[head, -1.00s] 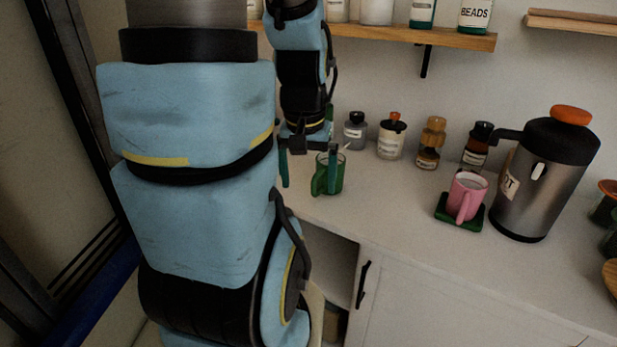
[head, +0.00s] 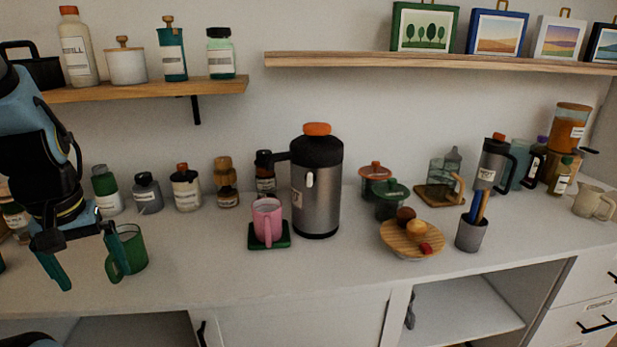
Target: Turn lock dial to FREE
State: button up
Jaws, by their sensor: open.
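No dial marked FREE can be made out. A steel vacuum jug (head: 318,190) with a black top and spout stands upright on the counter, mid-picture. It has an orange round cap (head: 317,129) on top and a small white tab (head: 310,180) on its side. A label on its left side is only partly visible. My gripper (head: 88,262) is at the far left, pointing down, its teal fingers apart, well away from the jug. A green mug (head: 132,250) stands close to its right finger; whether they touch I cannot tell. Nothing is seen held.
A pink mug (head: 267,217) on a green coaster (head: 283,241) stands just left of the jug. Several bottles line the wall. A wooden board (head: 398,246) with round items and a grey pen cup (head: 470,235) are to the right. The counter front (head: 330,270) is clear.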

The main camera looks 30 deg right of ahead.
aim_at(310, 176)
jog(key=k+j, duration=0.2)
jog(key=k, duration=0.25)
jog(key=k+j, duration=0.25)
jog(key=k, duration=0.15)
